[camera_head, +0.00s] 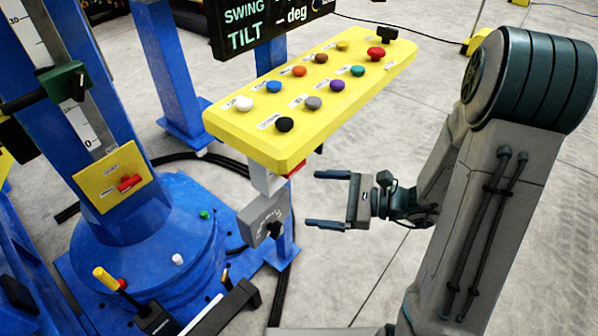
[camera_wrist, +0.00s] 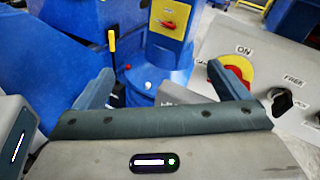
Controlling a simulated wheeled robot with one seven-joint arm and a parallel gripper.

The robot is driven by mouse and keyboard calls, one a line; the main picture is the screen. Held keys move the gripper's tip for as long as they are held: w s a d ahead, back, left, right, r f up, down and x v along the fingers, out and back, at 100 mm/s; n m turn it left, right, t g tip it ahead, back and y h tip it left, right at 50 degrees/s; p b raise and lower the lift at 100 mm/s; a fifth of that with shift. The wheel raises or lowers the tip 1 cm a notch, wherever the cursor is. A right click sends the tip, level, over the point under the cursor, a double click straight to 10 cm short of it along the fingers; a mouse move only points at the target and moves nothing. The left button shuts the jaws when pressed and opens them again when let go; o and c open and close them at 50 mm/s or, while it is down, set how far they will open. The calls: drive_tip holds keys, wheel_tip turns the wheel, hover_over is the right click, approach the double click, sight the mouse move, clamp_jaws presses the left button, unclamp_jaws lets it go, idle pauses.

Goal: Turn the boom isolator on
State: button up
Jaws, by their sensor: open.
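In the head view my gripper (camera_head: 328,200) is open and empty. Its two fingers point left toward the grey box (camera_head: 262,218) under the yellow button console, with a gap between. In the wrist view the fingers of my gripper (camera_wrist: 165,75) are spread apart. A grey panel at right there carries a yellow disc with a red knob (camera_wrist: 237,72), labelled ON above, partly hidden by the right finger. A yellow plate with a red handle (camera_head: 130,183) is on the blue column; it also shows in the wrist view (camera_wrist: 170,22). I cannot read which is the boom isolator.
The yellow console (camera_head: 240,123) with several coloured buttons overhangs left of my arm. A black knob (camera_wrist: 283,103) labelled FREE is on the grey panel. A yellow-handled lever (camera_head: 106,279) stands near the blue base. Open floor lies below my gripper.

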drive_tip(key=w+d+f+m+t+h+b, duration=0.2)
drive_tip(key=w+d+f+m+t, duration=0.35)
drive_tip(key=m+t, duration=0.2)
drive_tip(key=x, duration=1.4)
drive_tip(key=shift+w+f+p, duration=0.25)
drive_tip(key=shift+p, duration=0.1)
drive_tip(key=c, duration=1)
